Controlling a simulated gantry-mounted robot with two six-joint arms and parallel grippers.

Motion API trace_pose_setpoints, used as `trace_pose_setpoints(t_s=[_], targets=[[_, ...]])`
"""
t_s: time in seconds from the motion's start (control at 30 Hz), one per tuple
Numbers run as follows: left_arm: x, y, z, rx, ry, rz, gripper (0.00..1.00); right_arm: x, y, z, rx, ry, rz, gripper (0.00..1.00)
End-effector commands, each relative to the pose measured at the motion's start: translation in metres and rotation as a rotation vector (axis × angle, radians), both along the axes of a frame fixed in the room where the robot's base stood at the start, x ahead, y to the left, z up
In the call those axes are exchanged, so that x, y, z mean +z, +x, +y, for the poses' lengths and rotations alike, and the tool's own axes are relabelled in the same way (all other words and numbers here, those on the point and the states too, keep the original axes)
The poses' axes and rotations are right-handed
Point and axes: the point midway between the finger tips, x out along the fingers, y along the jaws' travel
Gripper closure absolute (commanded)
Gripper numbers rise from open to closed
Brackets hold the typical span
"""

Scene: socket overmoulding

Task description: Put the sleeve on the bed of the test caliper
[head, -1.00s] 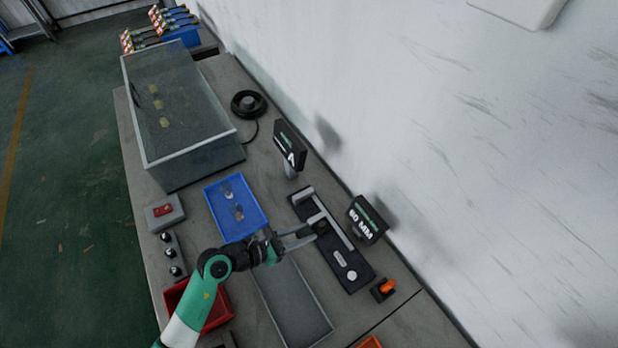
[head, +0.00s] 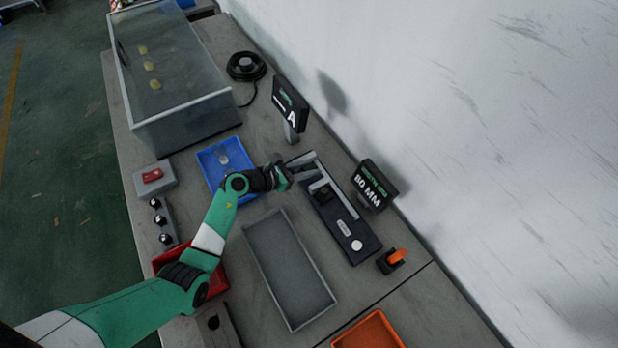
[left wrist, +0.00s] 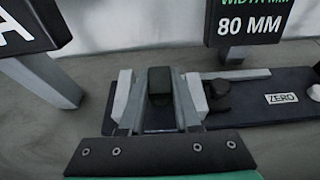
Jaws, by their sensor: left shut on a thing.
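In the left wrist view, my left gripper (left wrist: 160,108) is shut on a small dark block, seemingly the sleeve (left wrist: 160,84). It holds the sleeve between the caliper's two pale jaws (left wrist: 123,95). Whether the sleeve touches the bed is hidden by the fingers. In the head view, my left gripper (head: 300,170) reaches the far left end of the black test caliper (head: 347,222); the sleeve is too small to make out there. The caliper's display (head: 375,184) reads 80 MM. My right gripper is not in view.
A display marked A (head: 290,103) stands beside the caliper's far end. A blue tray (head: 208,172) with a small pale part, an empty grey tray (head: 290,270), a red bin (head: 215,282), an orange tray (head: 370,332) and an orange-switch block (head: 392,260) stand nearby. A glass-walled box (head: 185,115) is farther back.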

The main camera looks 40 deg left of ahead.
Motion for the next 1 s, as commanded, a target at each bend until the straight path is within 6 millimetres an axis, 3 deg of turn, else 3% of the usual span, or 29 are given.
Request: trace_pose_setpoints(t_s=[0.17, 0.33, 0.7, 0.73, 0.8, 1.0], targets=[[-0.007, 0.004, 0.003, 0.000, 0.001, -0.001, 1.00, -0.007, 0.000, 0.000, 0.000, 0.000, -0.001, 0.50], [-0.038, 0.004, 0.003, 0.000, -0.001, 0.000, 1.00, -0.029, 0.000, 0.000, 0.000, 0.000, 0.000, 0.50], [-0.039, 0.004, 0.003, 0.000, 0.000, -0.001, 1.00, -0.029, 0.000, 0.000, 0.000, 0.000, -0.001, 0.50], [-0.039, 0.004, 0.003, 0.000, 0.000, -0.001, 0.67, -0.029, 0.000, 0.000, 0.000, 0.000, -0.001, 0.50], [-0.038, 0.004, 0.003, 0.000, 0.000, -0.001, 0.56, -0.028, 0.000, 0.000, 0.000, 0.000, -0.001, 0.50], [-0.038, 0.004, 0.003, 0.000, 0.000, -0.001, 0.56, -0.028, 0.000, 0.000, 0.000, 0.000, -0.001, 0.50]])
